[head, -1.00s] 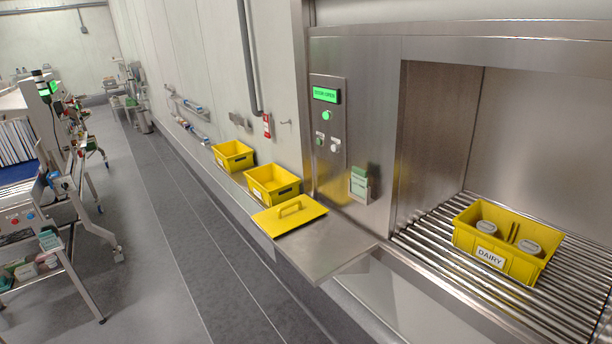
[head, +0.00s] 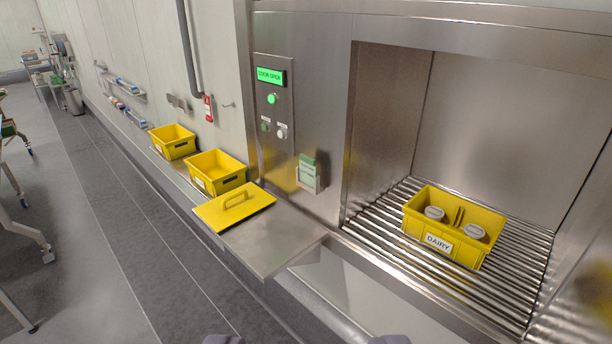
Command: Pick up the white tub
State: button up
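A yellow crate labelled DAIRY (head: 412,228) stands on the rollers inside the steel tunnel at the right. Two round containers with pale lids sit in it, one at the left (head: 434,213) and one at the right (head: 474,232). Only their upper parts show above the crate wall, and I cannot tell which is the white tub. A thin divider stands between them. The two grey fingertips of my gripper (head: 306,340) show at the bottom edge, wide apart with nothing visible between them. They are well short of the crate.
The tunnel mouth is open, and its panel display (head: 270,76) is lit green. A steel shelf (head: 275,250) left of the mouth bears a yellow lid (head: 226,210); two yellow crates (head: 214,182) (head: 168,142) stand behind it.

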aim_at(434, 212)
jog(key=i+j+z, duration=0.15)
jog(key=i, duration=0.15)
jog(key=i+j+z, duration=0.15)
jog(key=i, duration=0.2)
jog(key=i+z, duration=0.3)
jog(key=i, duration=0.25)
jog(key=i+j+z, duration=0.3)
jog(key=i, duration=0.25)
jog(key=i+l+z, duration=0.1)
jog(key=i+l, duration=0.1)
